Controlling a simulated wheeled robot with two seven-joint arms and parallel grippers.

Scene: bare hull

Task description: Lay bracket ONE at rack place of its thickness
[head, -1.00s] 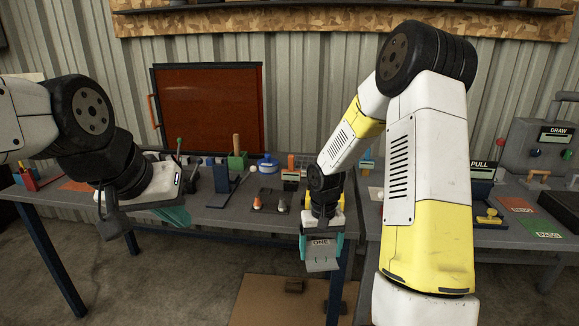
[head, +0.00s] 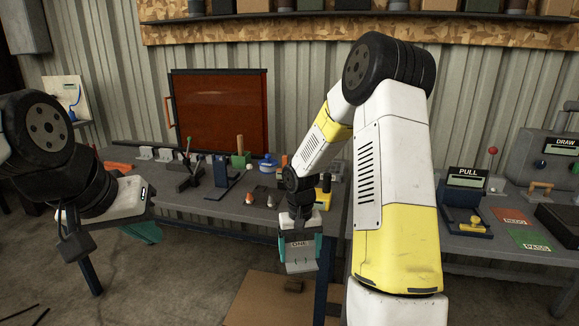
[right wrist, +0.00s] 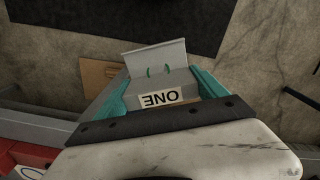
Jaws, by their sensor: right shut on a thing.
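Bracket ONE (head: 302,266) is a grey bent plate with a white label reading ONE. My right gripper (head: 303,252) is shut on it, and it hangs in the air in front of the bench's front edge. In the right wrist view bracket ONE (right wrist: 160,72) sits between the teal fingers, its label upside down and its bent flange pointing away. My left gripper (head: 143,232) is at the left, low by the bench edge, away from the bracket; its finger gap is not clear. I cannot pick out a rack with certainty; small pale upright pieces (head: 163,155) stand at the bench's back left.
At right are a PULL device (head: 465,190) and red and green cards (head: 527,239). A brown board (head: 262,312) lies on the floor.

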